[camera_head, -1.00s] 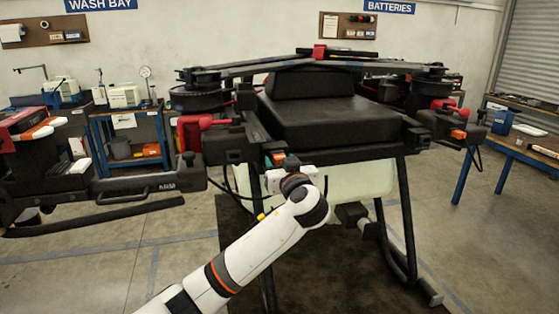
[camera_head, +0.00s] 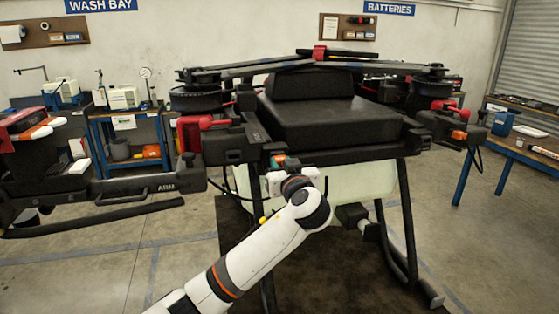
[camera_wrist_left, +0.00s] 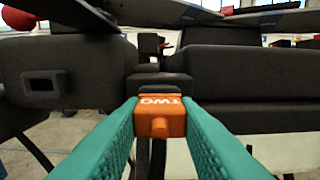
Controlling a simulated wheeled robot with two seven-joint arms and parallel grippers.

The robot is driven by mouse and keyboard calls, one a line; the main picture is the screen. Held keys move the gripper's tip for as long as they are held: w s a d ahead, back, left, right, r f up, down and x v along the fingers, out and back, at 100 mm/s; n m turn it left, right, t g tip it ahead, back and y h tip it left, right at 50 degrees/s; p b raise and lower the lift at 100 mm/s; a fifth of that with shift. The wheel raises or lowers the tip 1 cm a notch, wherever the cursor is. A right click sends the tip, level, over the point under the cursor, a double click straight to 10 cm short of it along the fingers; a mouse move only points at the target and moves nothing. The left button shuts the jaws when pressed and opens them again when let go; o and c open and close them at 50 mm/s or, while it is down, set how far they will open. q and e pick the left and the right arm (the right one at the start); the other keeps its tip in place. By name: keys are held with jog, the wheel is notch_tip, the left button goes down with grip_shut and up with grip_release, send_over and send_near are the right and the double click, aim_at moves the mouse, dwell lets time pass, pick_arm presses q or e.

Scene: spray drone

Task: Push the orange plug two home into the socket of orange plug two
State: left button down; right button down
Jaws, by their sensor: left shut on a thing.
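The orange plug two (camera_wrist_left: 160,116), with "TWO" upside down on its top face, sits between the teal fingers of my left gripper (camera_wrist_left: 161,118) in the left wrist view. The fingers are shut on its sides. Its far end meets a dark socket block (camera_wrist_left: 160,83) on the drone's front; how deep it sits is hidden. In the head view, my left gripper (camera_head: 281,162) is at the drone's front edge, left of its middle, and mostly hides the plug. My right gripper is not in view.
The black drone (camera_head: 330,122) stands on dark legs with a pale tank (camera_head: 365,180) below. A folded drone arm (camera_head: 160,186) reaches out to the left. A dark block with a rectangular opening (camera_wrist_left: 43,87) is left of the plug. Workbenches stand on both sides.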

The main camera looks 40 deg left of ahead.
pick_arm(q)
jog(key=shift+b+v, duration=0.3)
jog(key=shift+v, duration=2.45)
